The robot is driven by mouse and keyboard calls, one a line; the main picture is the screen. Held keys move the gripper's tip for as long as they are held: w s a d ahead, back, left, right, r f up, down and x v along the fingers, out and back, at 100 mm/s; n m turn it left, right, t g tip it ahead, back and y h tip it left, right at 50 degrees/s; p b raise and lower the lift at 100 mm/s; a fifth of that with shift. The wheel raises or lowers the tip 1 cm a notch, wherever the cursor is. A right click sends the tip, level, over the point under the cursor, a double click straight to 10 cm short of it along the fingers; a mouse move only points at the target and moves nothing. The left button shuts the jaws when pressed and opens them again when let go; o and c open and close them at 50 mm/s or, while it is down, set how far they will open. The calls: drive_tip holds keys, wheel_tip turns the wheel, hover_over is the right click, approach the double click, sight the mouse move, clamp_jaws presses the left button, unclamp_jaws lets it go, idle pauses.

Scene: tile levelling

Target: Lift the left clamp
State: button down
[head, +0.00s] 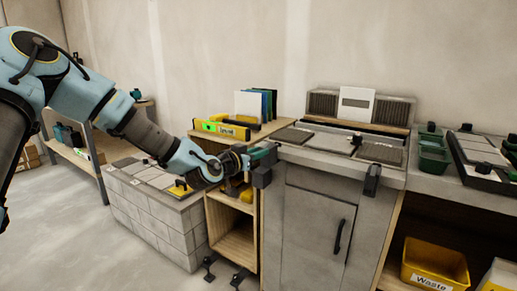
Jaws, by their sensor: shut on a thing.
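My gripper (249,161) is at the left front corner of the grey counter (325,165). It is shut on the left clamp (262,178), a dark grey block-like piece with a teal part near its top. The clamp is at the counter's front edge, and the gripper partly hides it. I cannot tell whether the clamp still touches the counter. A similar dark clamp (372,180) sits on the front edge further right.
Tiles and a dark tool (356,141) lie on the counter. A yellow level (222,128) lies on the wooden shelf unit (234,243) behind my gripper. A low block wall (160,228) stands left. Green tubs (434,158) are at right, a yellow waste bin (434,266) below.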

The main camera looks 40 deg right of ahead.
sight(266, 146)
wheel_tip(266, 146, up, 2)
drive_tip(key=y+p, duration=0.1)
drive_tip(key=p, duration=0.1)
drive_tip(key=shift+y+p, duration=0.3)
drive_tip(key=shift+p, duration=0.1)
drive_tip(key=y+p, duration=0.1)
drive_tip(key=p, duration=0.1)
drive_tip(key=r+y+p, duration=0.1)
drive_tip(key=g+y+p, duration=0.1)
drive_tip(key=p, duration=0.1)
drive_tip(key=shift+d+r+p, duration=0.25)
drive_tip(key=shift+r+p, duration=0.05)
drive_tip(key=shift+r, duration=0.05)
drive_tip(key=y+p, duration=0.1)
drive_tip(key=r+y+p, duration=0.1)
drive_tip(key=p, duration=0.1)
drive_tip(key=shift+w+d+g+y, duration=0.1)
drive_tip(key=shift+d+g+y, duration=0.15)
drive_tip(key=shift+g+y, duration=0.15)
drive_tip(key=p, duration=0.1)
drive_tip(key=y+p, duration=0.1)
drive_tip(key=shift+d+r+g+y+p, duration=0.1)
drive_tip(key=shift+d+g+y+p, duration=0.1)
drive_tip(key=shift+g+y+p, duration=0.15)
drive_tip(key=shift+w+y+p, duration=0.15)
drive_tip(key=shift+y+p, duration=0.1)
drive_tip(key=shift+p, duration=0.2)
drive_tip(key=shift+d, duration=0.1)
drive_tip(key=c, duration=0.7)
unclamp_jaws()
